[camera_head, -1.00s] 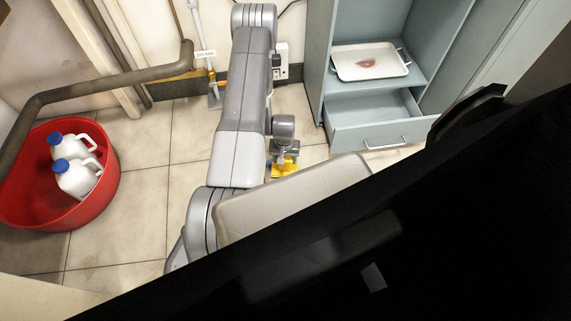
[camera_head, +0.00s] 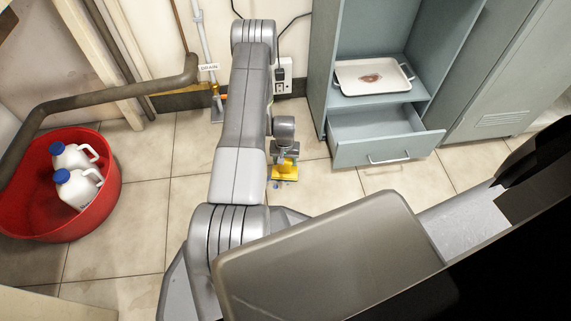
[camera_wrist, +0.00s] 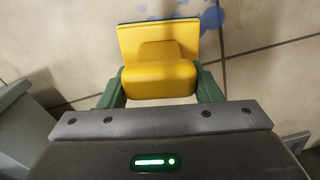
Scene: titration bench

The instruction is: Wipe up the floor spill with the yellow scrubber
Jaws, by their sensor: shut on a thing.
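My gripper (camera_wrist: 160,86) is shut on the yellow scrubber (camera_wrist: 158,76), with its green fingers on either side of the handle. The scrubber's flat yellow base shows beyond the handle. In the head view the scrubber (camera_head: 285,170) is at or just above the tiled floor; I cannot tell if it touches. The blue spill (camera_wrist: 212,18) shows as a blot beside the scrubber's upper right edge in the wrist view, with fainter specks along its far edge. In the head view small blue marks of the spill (camera_head: 288,184) show just below the scrubber; the rest may be hidden under it.
A red tub (camera_head: 95,215) with two white jugs (camera_head: 78,188) stands at the left. A grey-blue cabinet (camera_head: 375,115) with an open drawer (camera_head: 385,150) and a white tray (camera_head: 345,82) stands at the right. A pipe (camera_head: 110,92) runs along the left. Floor between tub and arm is clear.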

